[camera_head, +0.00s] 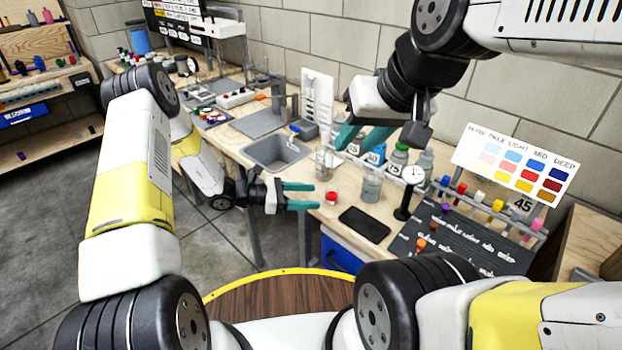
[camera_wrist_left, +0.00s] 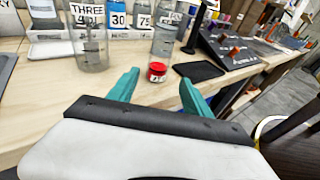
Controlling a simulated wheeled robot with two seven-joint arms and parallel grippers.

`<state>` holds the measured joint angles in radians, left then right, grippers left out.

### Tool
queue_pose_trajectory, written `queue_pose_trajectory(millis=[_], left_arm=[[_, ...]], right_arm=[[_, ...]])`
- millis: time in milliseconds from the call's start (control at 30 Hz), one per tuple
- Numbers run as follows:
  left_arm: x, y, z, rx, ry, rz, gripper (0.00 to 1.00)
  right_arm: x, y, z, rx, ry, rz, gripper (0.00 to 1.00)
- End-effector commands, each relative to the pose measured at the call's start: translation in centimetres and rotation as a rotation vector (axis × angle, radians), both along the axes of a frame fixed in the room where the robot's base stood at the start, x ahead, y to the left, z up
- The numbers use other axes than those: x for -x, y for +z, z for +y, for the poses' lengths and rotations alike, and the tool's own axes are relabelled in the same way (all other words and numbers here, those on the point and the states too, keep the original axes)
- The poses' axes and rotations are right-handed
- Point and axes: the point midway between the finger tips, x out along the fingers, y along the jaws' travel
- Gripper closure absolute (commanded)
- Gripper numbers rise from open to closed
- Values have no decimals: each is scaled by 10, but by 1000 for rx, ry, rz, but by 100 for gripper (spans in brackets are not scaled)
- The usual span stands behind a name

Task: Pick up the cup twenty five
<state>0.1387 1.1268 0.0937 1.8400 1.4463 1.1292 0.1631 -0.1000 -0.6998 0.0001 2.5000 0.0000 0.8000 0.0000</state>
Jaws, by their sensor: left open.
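I cannot make out a "twenty five" label on any cup. A clear cup (camera_head: 371,186) stands on the bench behind a black flat pad; it is likely the clear cup (camera_wrist_left: 164,44) in the left wrist view. Another clear cup (camera_head: 325,163) stands by the sink and likely shows in the left wrist view (camera_wrist_left: 90,48). My left gripper (camera_head: 317,196) is open and empty at the bench's front edge, with a small red-lidded jar (camera_head: 331,198) just ahead of its fingertips. The jar (camera_wrist_left: 157,72) appears between the fingers in the left wrist view. My right gripper (camera_head: 358,148) looks open and empty above the back bottles.
The black flat pad (camera_head: 364,224) lies right of the jar. A gauge on a black stand (camera_head: 407,195) and a rack of colored vials (camera_head: 490,205) are further right. Numbered bottles (camera_head: 398,158) line the back. The sink (camera_head: 276,152) is at left.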

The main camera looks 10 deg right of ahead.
Motion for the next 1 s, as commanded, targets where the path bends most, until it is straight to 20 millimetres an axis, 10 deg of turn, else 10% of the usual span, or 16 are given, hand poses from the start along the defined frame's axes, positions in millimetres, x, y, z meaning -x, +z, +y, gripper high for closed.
queue_pose_trajectory(millis=[700, 1000], left_arm=[[-8, -20, -76, 14, 20, 24, 42], [-8, -21, -79, 13, 22, 24, 48]], right_arm=[[0, 0, 0, 0, 0, 0, 64], [0, 0, 0, 0, 0, 0, 64]])
